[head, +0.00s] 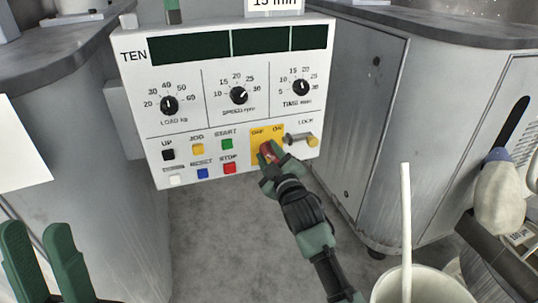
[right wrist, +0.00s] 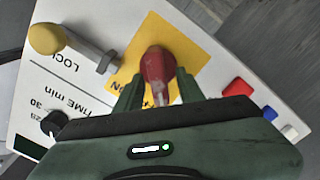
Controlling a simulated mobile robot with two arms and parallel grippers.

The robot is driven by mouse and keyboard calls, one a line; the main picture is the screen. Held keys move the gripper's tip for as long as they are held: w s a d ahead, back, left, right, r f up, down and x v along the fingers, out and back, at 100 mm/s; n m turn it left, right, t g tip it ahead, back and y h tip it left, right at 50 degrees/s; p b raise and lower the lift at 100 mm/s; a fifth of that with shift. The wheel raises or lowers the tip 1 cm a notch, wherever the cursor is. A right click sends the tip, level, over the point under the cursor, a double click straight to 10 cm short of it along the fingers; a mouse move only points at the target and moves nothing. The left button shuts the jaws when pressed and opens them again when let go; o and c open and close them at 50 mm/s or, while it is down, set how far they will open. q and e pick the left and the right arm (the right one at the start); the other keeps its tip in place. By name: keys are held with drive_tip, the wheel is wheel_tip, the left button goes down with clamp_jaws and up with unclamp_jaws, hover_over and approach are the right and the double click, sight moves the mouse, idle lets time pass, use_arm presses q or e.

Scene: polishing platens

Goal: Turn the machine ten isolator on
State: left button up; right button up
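Machine ten's panel (head: 216,122) faces me, marked TEN. Its isolator is a red handle (head: 266,150) on a yellow plate (head: 257,134) labelled OFF and ON, at the panel's lower right. My right gripper (head: 271,164) is at the handle. In the right wrist view its two fingers lie on either side of the red handle (right wrist: 157,68), close against it, and look shut on it. The gripper partly hides the handle and the plate, so I cannot read its exact angle. My left gripper (head: 46,250) is empty at the lower left, its fingers apart.
A lock peg with a yellow knob (head: 312,140) sticks out just right of the isolator. The red STOP button (head: 229,168) and blue RESET button (head: 202,173) are to the left. A white bucket (head: 425,286) with a rod stands at the lower right.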

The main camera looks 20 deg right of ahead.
clamp_jaws()
